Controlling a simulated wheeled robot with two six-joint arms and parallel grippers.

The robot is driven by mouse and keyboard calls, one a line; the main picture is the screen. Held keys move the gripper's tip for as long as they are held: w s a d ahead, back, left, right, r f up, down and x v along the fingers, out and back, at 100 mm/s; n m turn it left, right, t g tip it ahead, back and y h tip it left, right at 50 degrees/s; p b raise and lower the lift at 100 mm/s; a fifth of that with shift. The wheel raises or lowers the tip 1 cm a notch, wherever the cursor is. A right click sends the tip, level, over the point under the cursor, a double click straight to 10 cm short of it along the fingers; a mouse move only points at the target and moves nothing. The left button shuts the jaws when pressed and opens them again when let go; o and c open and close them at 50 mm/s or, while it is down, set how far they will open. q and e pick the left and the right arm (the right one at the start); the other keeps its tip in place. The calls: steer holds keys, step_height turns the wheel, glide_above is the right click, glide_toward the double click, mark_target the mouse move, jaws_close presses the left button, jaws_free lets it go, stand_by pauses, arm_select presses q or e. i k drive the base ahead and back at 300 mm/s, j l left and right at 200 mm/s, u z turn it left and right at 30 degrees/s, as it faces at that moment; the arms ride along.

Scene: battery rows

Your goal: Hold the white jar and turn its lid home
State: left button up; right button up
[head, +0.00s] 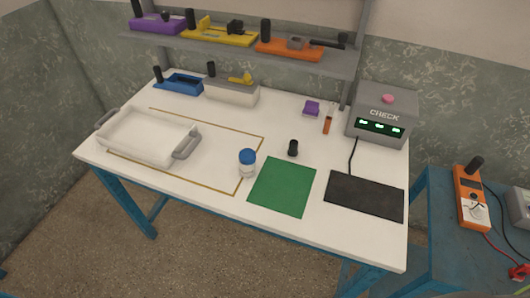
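The white jar (247,171) stands upright on the white workbench, at the left edge of the green mat. A blue lid (247,156) sits on top of it. How tightly the lid is seated cannot be told at this size. Neither of my grippers shows in the head view, and nothing is touching the jar.
A white tray (150,137) with grey handles stands left. The green mat (283,187), a small black cylinder (293,148) and a black pad (365,195) lie right of the jar. A grey CHECK box (382,114) stands back right. A shelf (330,62) spans the back.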

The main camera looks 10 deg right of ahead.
mark_target(246, 171)
steer(key=i+j+z, duration=0.15)
steer(key=j+z, duration=0.6)
steer(key=i+j+z, duration=0.1)
steer(key=j+z, duration=0.35)
steer(key=j, duration=1)
